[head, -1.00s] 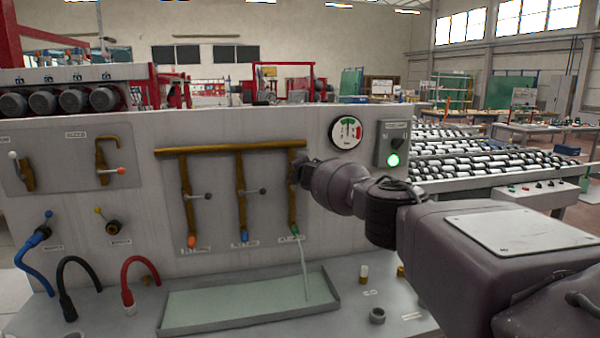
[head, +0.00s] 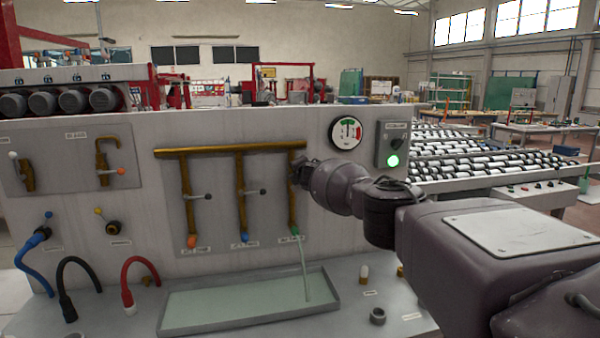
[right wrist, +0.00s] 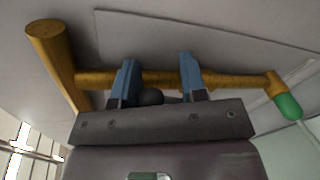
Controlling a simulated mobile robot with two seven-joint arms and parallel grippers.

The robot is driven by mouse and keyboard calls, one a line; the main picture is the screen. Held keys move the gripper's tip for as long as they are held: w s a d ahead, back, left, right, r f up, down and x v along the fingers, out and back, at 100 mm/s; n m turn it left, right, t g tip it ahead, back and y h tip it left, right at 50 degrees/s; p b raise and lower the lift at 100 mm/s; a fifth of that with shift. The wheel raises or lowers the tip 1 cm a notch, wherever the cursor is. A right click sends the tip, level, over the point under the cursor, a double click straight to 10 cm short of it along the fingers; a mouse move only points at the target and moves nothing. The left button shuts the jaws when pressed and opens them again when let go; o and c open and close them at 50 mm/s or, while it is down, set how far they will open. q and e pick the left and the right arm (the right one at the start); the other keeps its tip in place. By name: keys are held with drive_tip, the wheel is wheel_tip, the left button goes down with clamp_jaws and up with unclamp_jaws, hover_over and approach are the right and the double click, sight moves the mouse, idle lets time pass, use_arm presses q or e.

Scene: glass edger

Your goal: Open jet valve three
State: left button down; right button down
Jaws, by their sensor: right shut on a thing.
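Three brass pipes hang from a brass header on the white panel. The right pipe (head: 291,212), with the green nozzle (head: 295,231), is jet valve three. A thin water stream (head: 304,265) falls from it into the tray (head: 240,324). My right gripper (head: 298,173) is at this pipe's upper part. In the right wrist view, its two blue fingers (right wrist: 157,68) reach up to the brass pipe (right wrist: 225,82), with a dark round knob (right wrist: 151,97) between them. The gripper is shut on the valve handle, mostly hidden. The left gripper is out of view.
The other two valves have handles (head: 201,196) (head: 255,192) pointing right. A round gauge (head: 346,133) and a box with a lit green light (head: 393,161) are to the right of the pipes. Colored hoses (head: 137,272) stand at the lower left.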

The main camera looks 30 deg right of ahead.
drive_tip(key=shift+w+a+f, duration=0.1)
drive_tip(key=shift+a+f, duration=0.5)
drive_tip(key=c, duration=1.1)
unclamp_jaws()
drive_tip(key=o, duration=0.5)
drive_tip(key=shift+a+r, duration=0.15)
drive_tip(key=shift+a, duration=0.05)
drive_tip(key=shift+o, duration=0.5)
drive_tip(key=shift+d+r, duration=0.1)
drive_tip(key=shift+d, duration=0.1)
drive_tip(key=shift+d, duration=0.1)
